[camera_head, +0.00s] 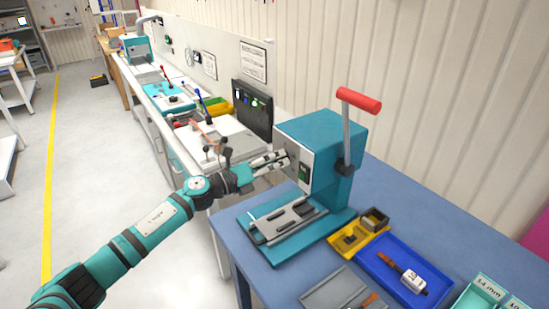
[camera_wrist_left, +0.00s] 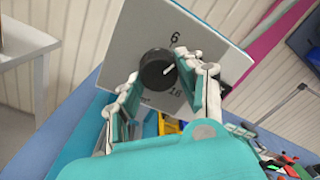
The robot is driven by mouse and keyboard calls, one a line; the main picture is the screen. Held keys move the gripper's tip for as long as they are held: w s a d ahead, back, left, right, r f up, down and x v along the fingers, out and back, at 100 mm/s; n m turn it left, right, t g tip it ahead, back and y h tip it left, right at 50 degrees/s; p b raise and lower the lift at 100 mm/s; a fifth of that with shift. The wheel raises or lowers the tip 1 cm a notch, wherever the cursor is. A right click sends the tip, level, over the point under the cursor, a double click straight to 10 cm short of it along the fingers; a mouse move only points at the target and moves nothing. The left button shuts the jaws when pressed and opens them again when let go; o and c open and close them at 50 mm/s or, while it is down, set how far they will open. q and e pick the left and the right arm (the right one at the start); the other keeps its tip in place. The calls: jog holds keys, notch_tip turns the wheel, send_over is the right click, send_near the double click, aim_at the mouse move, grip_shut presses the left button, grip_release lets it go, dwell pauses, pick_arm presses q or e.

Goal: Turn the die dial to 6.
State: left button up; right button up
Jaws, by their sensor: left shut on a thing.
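The teal crimping press (camera_head: 325,150) stands on the blue bench. Its pale front plate (camera_wrist_left: 140,30) carries the black round die dial (camera_wrist_left: 155,72). A white pointer mark on the dial points right and slightly up, between the printed 6 (camera_wrist_left: 174,38) and 16 (camera_wrist_left: 176,92); any label between them is hidden by a finger. My left gripper (camera_head: 282,158) reaches the press front from the left. In the left wrist view its fingers (camera_wrist_left: 158,70) are on either side of the dial, shut on it. My right gripper is not in view.
The press has a red-handled lever (camera_head: 358,99) on its right side. A yellow tray (camera_head: 360,236) and a blue tray (camera_head: 405,275) with a tool lie in front of it. A grey tray (camera_head: 340,290) is at the bench front. Further workstations (camera_head: 170,95) line the wall behind.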

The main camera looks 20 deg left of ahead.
pick_arm(q)
jog(key=shift+r+n+p, duration=0.1)
jog(key=shift+n+p, duration=0.65)
jog(key=shift+n, duration=1.05)
jog(key=o, duration=1.2)
jog(key=shift+c, duration=0.2)
jog(key=v, duration=1.2)
jog(key=shift+s, duration=0.1)
